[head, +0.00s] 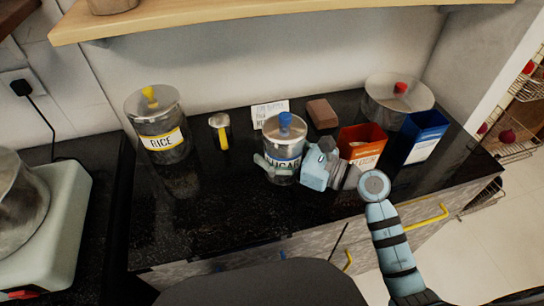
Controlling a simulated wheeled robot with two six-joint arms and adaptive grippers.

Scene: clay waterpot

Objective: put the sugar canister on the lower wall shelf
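The sugar canister (284,137) is a clear jar with a blue knob and a partly covered SUGAR label. It appears upright on the black counter (215,225). My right gripper (273,166) reaches it from the right, with a light-blue finger across its front; the far finger is hidden behind the jar. Whether the fingers press on the jar cannot be told. A light wooden wall shelf (250,18) runs along the top of the head view, above the counter; most of its top is out of frame. My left gripper is not in view.
A rice canister (163,143), a yellow-handled cup (220,131), a note card (270,112) and a brown block (322,113) stand nearby. Right are a red-orange box (362,143), a blue box (421,137) and a red-knobbed pot (398,98). A pot (97,5) sits on the shelf's left.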

